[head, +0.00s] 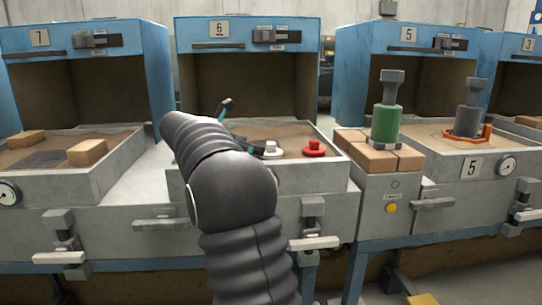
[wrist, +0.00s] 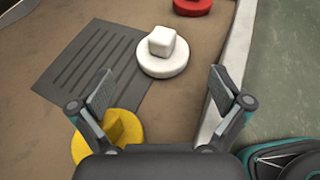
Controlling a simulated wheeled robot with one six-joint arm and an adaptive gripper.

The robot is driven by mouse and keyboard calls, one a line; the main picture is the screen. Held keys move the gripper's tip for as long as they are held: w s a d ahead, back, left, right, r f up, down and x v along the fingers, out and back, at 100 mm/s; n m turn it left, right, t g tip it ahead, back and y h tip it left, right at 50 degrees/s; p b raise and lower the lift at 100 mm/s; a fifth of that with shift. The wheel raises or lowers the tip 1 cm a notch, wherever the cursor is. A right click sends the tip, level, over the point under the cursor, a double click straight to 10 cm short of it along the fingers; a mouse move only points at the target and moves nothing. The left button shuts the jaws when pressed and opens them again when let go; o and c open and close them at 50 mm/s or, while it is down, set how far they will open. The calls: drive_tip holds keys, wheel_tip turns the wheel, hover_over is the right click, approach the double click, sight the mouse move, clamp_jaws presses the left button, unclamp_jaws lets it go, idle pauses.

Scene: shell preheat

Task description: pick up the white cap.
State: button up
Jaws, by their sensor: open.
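The white cap (wrist: 163,58) is a round disc with a block-shaped knob on top. In the wrist view it sits upright at the right edge of a dark slotted plate, ahead of my gripper (wrist: 160,90). My gripper is open and empty, and the cap lies beyond the fingertips, roughly between their lines. In the head view the white cap (head: 272,150) shows in the sandy tray under station 6, just right of my gripper, which is mostly hidden behind my arm.
A red cap (wrist: 192,5) lies beyond the white one, also seen in the head view (head: 314,149). A yellow cap (wrist: 108,135) is near the left finger. The tray's pale wall (wrist: 232,75) runs along the right. The slotted plate (wrist: 95,65) lies left.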

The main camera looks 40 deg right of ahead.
drive_tip(key=shift+s+d+f+b, duration=0.2)
drive_tip(key=shift+d+f, duration=0.35)
drive_tip(key=shift+d, duration=0.2)
drive_tip(key=shift+s+d+f+b, duration=0.1)
drive_tip(key=shift+d+f+b, duration=0.05)
drive_tip(key=shift+d+f, duration=0.45)
drive_tip(key=x, duration=0.1)
drive_tip(key=b+x, duration=0.1)
drive_tip(key=x, duration=0.1)
drive_tip(key=shift+s+d+r, duration=0.1)
drive_tip(key=shift+d, duration=0.6)
drive_tip(key=shift+r, duration=0.1)
drive_tip(key=c, duration=1.2)
